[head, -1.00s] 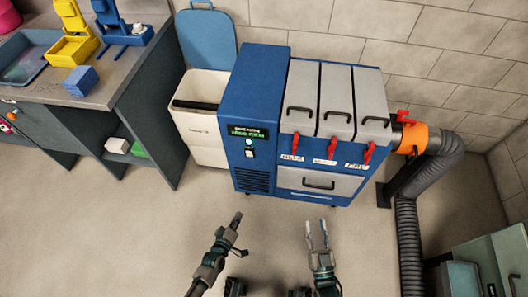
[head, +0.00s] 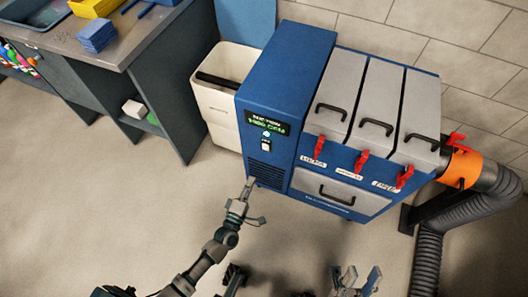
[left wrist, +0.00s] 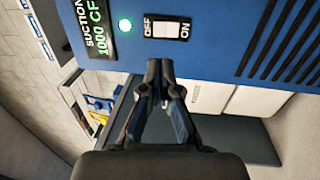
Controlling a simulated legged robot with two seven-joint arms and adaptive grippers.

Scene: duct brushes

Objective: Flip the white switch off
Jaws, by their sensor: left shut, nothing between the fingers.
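The white switch (head: 265,145) is on the blue front panel of the machine (head: 285,80), under a lit display. In the left wrist view the switch (left wrist: 165,27) lies between the labels OFF and ON, beside a glowing green light (left wrist: 125,25). I cannot tell which side of it is pressed in. My left gripper (head: 250,184) is shut and empty, in front of the panel and below the switch. In the left wrist view its fingertips (left wrist: 160,68) appear close to the switch but apart from it. My right gripper (head: 361,276) is open and empty at the bottom.
The display (left wrist: 97,27) reads SUCTION and 1000, partly cut off. Vent slots (head: 266,175) lie below the switch. Red clamps (head: 361,160) and a grey hose (head: 430,255) are to the right. A white bin (head: 222,95) and a workbench (head: 110,50) stand left.

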